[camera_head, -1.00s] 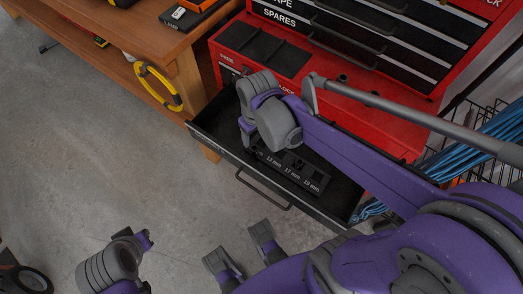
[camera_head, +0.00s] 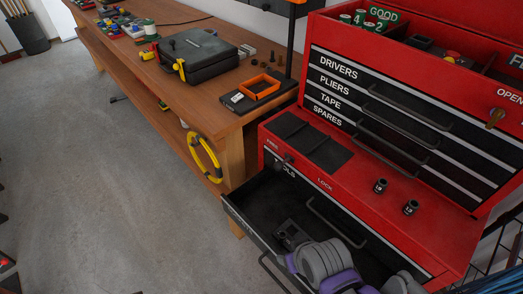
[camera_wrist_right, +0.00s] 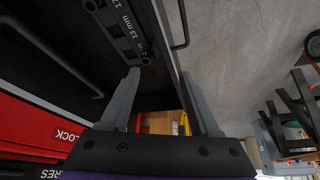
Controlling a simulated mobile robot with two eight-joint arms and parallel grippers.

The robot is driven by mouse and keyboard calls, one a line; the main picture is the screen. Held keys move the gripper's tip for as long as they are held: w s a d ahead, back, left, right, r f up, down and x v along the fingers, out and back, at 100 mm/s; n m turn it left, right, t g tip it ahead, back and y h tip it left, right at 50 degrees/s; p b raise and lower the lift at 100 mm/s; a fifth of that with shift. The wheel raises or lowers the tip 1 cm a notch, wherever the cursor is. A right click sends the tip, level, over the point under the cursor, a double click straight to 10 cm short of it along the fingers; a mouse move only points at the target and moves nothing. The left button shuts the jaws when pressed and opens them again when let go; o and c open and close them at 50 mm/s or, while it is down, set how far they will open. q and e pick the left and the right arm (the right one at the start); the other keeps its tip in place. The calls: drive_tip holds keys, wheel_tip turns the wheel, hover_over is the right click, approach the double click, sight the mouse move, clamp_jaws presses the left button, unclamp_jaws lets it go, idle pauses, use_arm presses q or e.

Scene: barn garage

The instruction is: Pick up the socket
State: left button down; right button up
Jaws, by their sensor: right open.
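Two small dark sockets, one (camera_head: 380,186) and another (camera_head: 410,207), stand upright and apart on the red ledge of the tool chest. A black socket tray (camera_wrist_right: 122,28) with size labels, 13 mm among them, lies in the open drawer (camera_head: 262,203). In the head view my right arm's grey and purple wrist is over the drawer and hides most of the tray; its fingertips cannot be made out there. In the right wrist view my right gripper (camera_wrist_right: 165,98) is open, with nothing between its fingers, and the tray lies beyond the fingertips. My left gripper is out of view.
The red tool chest (camera_head: 300,175) rises behind the drawer. A wooden workbench (camera_head: 220,105) stands at left with a black case (camera_head: 200,52) and an orange bin (camera_head: 260,87). A yellow ring (camera_head: 205,158) hangs near its leg.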

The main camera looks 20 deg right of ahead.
use_arm(q)
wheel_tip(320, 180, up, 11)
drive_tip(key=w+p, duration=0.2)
drive_tip(key=p, duration=0.7)
use_arm(e)
drive_tip(key=shift+o, duration=0.5)
wheel_tip(320, 180, up, 11)
drive_tip(key=w, duration=0.2)
drive_tip(key=m+g+b, duration=0.5)
drive_tip(key=b, duration=0.8)
hover_over(283, 235)
wheel_tip(283, 235, down, 21)
drive_tip(key=shift+a, duration=0.15)
wheel_tip(283, 235, down, 5)
drive_tip(key=shift+f+b, duration=0.15)
drive_tip(key=shift+b, duration=0.7)
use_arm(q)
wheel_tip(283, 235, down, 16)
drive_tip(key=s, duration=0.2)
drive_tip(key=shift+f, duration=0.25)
use_arm(e)
clamp_jaws()
